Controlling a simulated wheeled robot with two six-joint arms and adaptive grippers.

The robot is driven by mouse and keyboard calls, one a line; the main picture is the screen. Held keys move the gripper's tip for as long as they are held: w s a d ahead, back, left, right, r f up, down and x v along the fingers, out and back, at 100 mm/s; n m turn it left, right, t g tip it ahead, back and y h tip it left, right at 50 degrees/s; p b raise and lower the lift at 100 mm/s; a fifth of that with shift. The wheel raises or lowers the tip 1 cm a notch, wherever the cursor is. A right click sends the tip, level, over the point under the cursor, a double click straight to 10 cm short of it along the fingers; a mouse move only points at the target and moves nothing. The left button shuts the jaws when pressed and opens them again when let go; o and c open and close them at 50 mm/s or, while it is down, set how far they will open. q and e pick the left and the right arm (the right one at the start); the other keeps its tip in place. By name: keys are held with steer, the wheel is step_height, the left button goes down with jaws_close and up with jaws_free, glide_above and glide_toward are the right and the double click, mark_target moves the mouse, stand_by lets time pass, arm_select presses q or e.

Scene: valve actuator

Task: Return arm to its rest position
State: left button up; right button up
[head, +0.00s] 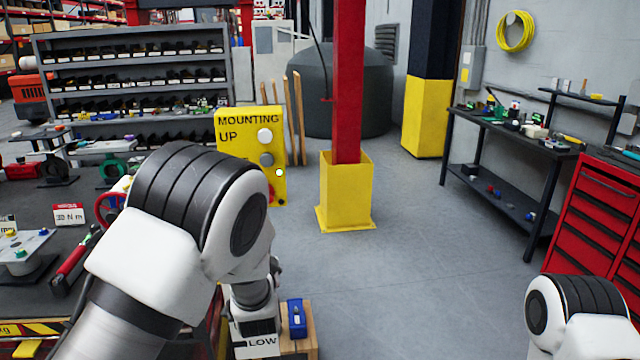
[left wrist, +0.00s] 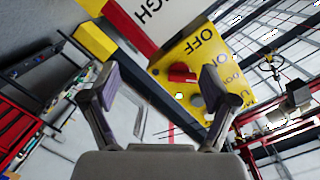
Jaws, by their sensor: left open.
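My left arm (head: 195,215) comes in from the lower left of the head view, its large white and black elbow in the foreground. The left gripper is not clear in the head view, hidden behind or below the arm. In the left wrist view my left gripper (left wrist: 165,92) is open, with nothing between its fingers. Beyond them is a tilted yellow control box (left wrist: 185,55) marked OFF, with a red knob (left wrist: 181,74). In the head view a yellow MOUNTING/UP box (head: 236,150) stands just behind the arm. My right arm (head: 575,310) shows at the lower right; its gripper is out of view.
A red post (head: 348,80) in a yellow base (head: 346,195) stands past the arm. A cluttered worktable (head: 150,215) lies left. A small wooden stand with a blue item (head: 297,318) is below the arm. A black bench (head: 515,135) and red cabinet (head: 590,215) are right. The middle floor is clear.

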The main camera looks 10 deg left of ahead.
arm_select(q)
steer(key=s+a+f+g+h, duration=0.1)
steer(key=s+a+f+g, duration=0.15)
steer(key=s+f, duration=0.5)
steer(key=s+a+f+g, duration=0.2)
steer(key=s+f+g, duration=0.15)
steer(key=f, duration=0.65)
steer(key=s+a+f+g+h, duration=0.1)
steer(key=s+a+f+g, duration=0.1)
steer(key=s+f, duration=0.55)
steer(key=s+d+f+n+g+h, duration=0.1)
steer(key=s+f+n+g, duration=0.2)
steer(key=s, duration=0.9)
steer(key=s+d+f+n+g+h, duration=0.2)
steer(key=s+f+g, duration=0.2)
steer(key=s, duration=0.9)
steer(key=shift+d+f+n+g, duration=0.25)
steer(key=shift+f+n+g, duration=0.15)
steer(key=shift+f, duration=0.3)
